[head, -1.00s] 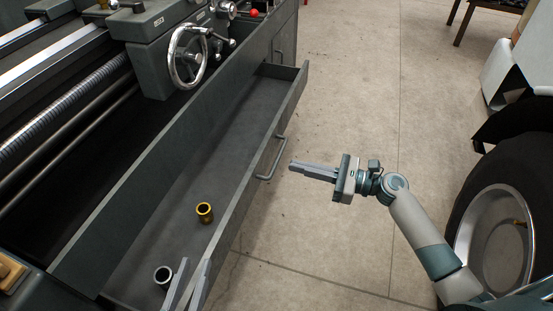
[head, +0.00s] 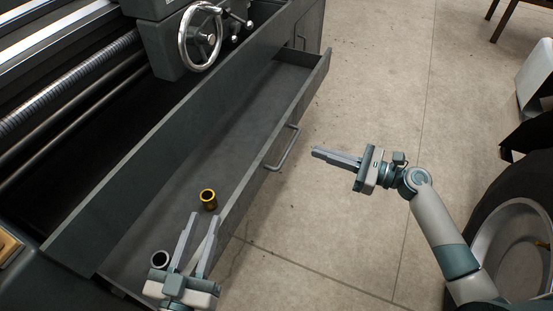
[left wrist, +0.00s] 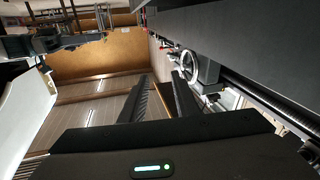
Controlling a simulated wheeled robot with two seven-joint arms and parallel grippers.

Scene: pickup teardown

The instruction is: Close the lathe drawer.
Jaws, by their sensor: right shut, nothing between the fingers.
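The lathe drawer (head: 222,120) stands pulled out, open along the lathe's front. Its bar handle (head: 284,149) is on the outer front face. The fingers also show apart in the left wrist view (left wrist: 166,80). My right gripper (head: 315,151) is shut and empty, over the floor to the right of the handle, apart from it.
The lathe's handwheel (head: 200,36) and bed are above and left of the drawer. A wheel with a dark tyre (head: 485,190) stands at the right edge. The concrete floor (head: 365,80) between is clear apart from my right arm.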

